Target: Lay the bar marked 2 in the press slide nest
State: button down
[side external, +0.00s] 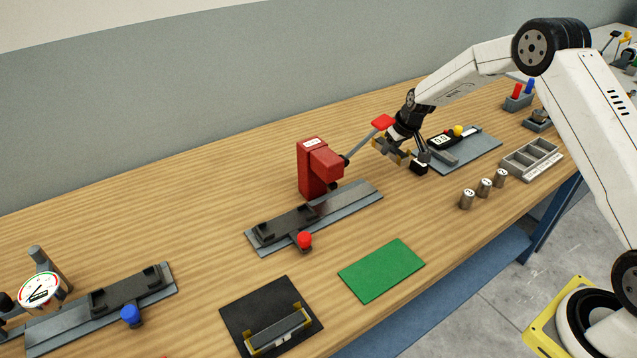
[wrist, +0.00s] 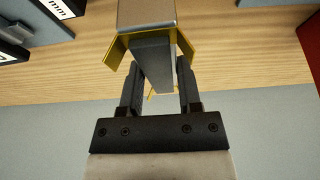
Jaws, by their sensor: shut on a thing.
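My gripper (side external: 402,147) is up over the far part of the bench, between the red press (side external: 317,168) and the display station. It is shut on a dark bar-like piece with a grey face (wrist: 147,16); yellow bent plates (wrist: 118,50) flank it. The jaws (wrist: 158,68) stand on both sides of its dark part. No number on it is readable. The press slide (side external: 345,203) carries a black nest (side external: 287,223) with a red knob (side external: 304,239); the nest looks empty. A grey-topped bar (side external: 277,330) with yellow end plates lies on a black mat (side external: 240,312).
The display station (side external: 477,151), a grey divided tray (side external: 532,159) and several small metal cylinders (side external: 485,187) are at right. A green mat (side external: 381,270) is bare. A dial gauge (side external: 40,289) stands by a blue-knobbed slide at left. The press's red-tipped lever (side external: 383,122) reaches near my gripper.

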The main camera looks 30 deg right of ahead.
aim_at(385, 167)
jog(key=shift+w+d+f, duration=0.15)
jog(key=shift+w+f, duration=0.55)
jog(key=shift+f, duration=0.05)
jog(key=shift+w+f, duration=0.25)
jog(key=shift+f, duration=1.55)
jog(key=shift+f, duration=0.1)
jog(key=shift+c, duration=1.4)
grip_release()
jog(key=shift+f, duration=0.1)
